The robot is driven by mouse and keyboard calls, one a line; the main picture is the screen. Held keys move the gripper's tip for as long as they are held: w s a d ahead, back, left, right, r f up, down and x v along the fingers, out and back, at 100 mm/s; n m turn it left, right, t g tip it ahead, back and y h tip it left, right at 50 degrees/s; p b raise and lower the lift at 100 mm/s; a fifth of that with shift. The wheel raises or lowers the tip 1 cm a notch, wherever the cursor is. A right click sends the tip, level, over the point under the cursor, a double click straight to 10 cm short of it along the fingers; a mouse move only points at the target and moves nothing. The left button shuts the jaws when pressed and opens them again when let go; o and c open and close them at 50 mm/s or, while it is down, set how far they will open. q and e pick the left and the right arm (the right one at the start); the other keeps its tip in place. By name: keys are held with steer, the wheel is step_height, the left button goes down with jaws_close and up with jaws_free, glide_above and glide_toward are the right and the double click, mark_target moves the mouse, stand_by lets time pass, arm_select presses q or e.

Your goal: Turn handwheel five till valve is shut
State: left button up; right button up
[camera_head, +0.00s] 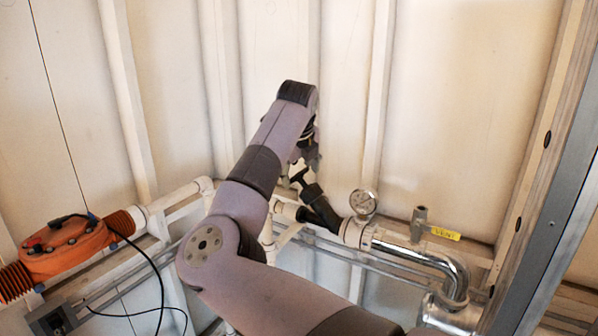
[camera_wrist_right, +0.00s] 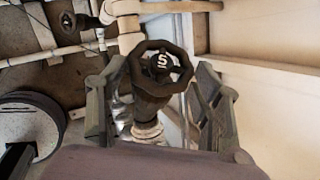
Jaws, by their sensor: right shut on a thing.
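Handwheel five (camera_wrist_right: 160,68) is a dark, many-sided wheel with a white "5" on its black hub, in the middle of the right wrist view. My right gripper (camera_wrist_right: 160,100) has one finger on each side of the wheel and is shut on it. In the head view my right arm reaches up from the bottom, and the right gripper (camera_head: 308,148) is partly hidden by the arm, above a black angled valve body (camera_head: 318,205). I cannot make out the five there. The valve's inside does not show. My left gripper is not in view.
A pressure gauge (camera_head: 363,203), a chrome bent pipe (camera_head: 425,258) and a small valve with a yellow "VENT" tag (camera_head: 445,233) are at the right. An orange unit (camera_head: 65,248) with black cables is at the left. Another dark handwheel (camera_wrist_right: 82,22) shows in the wrist view.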

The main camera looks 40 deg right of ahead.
steer(key=c, duration=0.4)
steer(key=shift+a+f+b, duration=0.1)
steer(key=shift+f+b, duration=0.1)
steer(key=shift+b, duration=0.4)
steer(key=m+h+b, duration=0.1)
steer(key=h+b, duration=0.1)
steer(key=b, duration=0.1)
steer(key=m+h+b, duration=0.1)
steer(key=b, duration=0.1)
steer(key=shift+w+a+f+m+g+h, duration=0.15)
steer(key=shift+a+f+m+g+h, duration=0.15)
steer(key=shift+a+f+g, duration=0.1)
steer(key=shift+a+m+h+b, duration=0.1)
steer(key=shift+m+h+b, duration=0.2)
steer(key=shift+h+b, duration=0.15)
steer(key=shift+w+a+f+m+g+h+b, duration=0.1)
steer(key=shift+m+g+h+b, duration=0.3)
steer(key=shift+h, duration=0.2)
steer(key=shift+w+a+m+g+h+b, duration=0.1)
steer(key=shift+m+g+h+b, duration=0.15)
steer(key=shift+m+h, duration=0.3)
steer(key=shift+c, duration=0.2)
steer(key=shift+w+a+f+m+g+h, duration=0.1)
steer(key=shift+w+m+g+h, duration=0.05)
steer(key=shift+m+g+h, duration=0.7)
steer(key=shift+w+a+f+m+g+h, duration=0.1)
steer(key=shift+w+m+g+h, duration=0.05)
steer(key=shift+m+g+h, duration=0.7)
steer(key=shift+m, duration=0.25)
steer(key=o, duration=1.2)
